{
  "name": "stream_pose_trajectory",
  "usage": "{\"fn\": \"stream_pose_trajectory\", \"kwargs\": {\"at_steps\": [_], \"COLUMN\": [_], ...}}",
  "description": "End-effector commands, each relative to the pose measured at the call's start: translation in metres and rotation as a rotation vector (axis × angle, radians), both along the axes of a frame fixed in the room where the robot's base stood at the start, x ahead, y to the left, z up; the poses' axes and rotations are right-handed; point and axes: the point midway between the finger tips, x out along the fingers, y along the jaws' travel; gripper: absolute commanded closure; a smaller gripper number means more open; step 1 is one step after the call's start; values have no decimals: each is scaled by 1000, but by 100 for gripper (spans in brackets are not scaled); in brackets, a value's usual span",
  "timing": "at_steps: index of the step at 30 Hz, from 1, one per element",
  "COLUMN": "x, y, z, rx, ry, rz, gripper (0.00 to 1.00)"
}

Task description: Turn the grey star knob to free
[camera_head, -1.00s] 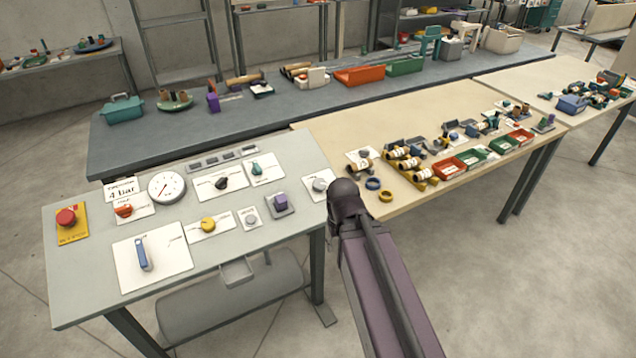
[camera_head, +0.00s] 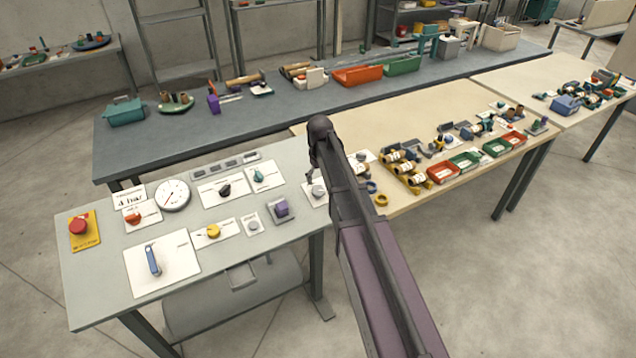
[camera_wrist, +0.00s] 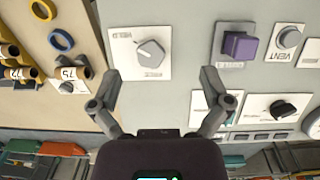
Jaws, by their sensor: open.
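The grey star knob (camera_wrist: 150,53) sits on a white plate (camera_wrist: 125,70) in the wrist view. Lettering is printed at the plate's upper left, seen upside down, and a pointer line shows near the knob. In the head view the knob (camera_head: 318,190) is at the right end of the grey control table, partly hidden by my arm. My gripper (camera_wrist: 160,72) is open and empty, above the plate. Its two fingers are apart, one to each side below the knob in the wrist view, and no contact shows. My gripper also shows in the head view (camera_head: 311,178), pointing down.
A black knob (camera_wrist: 283,109) is at the lower right. Blue and yellow rings (camera_wrist: 61,40) lie on the neighbouring beige table. A blue lever (camera_head: 153,260) stands on the control table's front.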

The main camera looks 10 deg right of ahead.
Motion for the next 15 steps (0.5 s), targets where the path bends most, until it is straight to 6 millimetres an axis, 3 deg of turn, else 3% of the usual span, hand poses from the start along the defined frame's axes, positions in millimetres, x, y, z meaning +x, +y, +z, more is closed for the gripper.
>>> {"fn": "stream_pose_trajectory", "kwargs": {"at_steps": [1, 6, 15], "x": [22, 52, 61], "y": [0, 1, 2], "z": [11, 20, 22], "rx": [-2, -6, -8], "ry": [0, 0, 0], "rz": [20, 69, 91], "gripper": [2, 2, 2]}}
